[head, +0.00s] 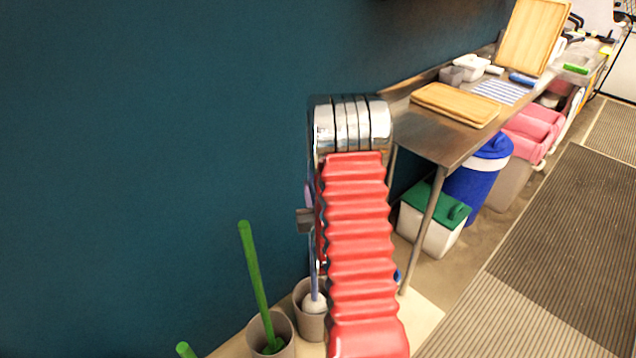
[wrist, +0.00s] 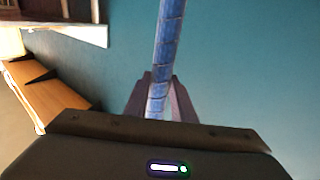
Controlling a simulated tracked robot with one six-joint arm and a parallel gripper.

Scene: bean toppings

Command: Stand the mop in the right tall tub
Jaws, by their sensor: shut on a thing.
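My gripper (wrist: 160,105) is shut on the mop's blue handle (wrist: 167,38), which runs upright between the fingers in the wrist view. In the head view my red arm hides most of the gripper; a grey part of it (head: 304,220) shows at the arm's left. Below it the thin mop handle (head: 313,262) runs down to a white mop head (head: 315,303). The head shows at the mouth of the right tall tub (head: 311,328), a grey-beige tub partly behind my arm. I cannot tell whether it rests on the bottom.
The left tub (head: 257,342) holds a green-handled tool (head: 254,275). Another green handle end (head: 186,350) shows at the bottom edge. A metal table (head: 440,140) stands right, with a green-lidded bin (head: 430,230) and blue barrel (head: 478,185) beneath. A dark teal wall is behind.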

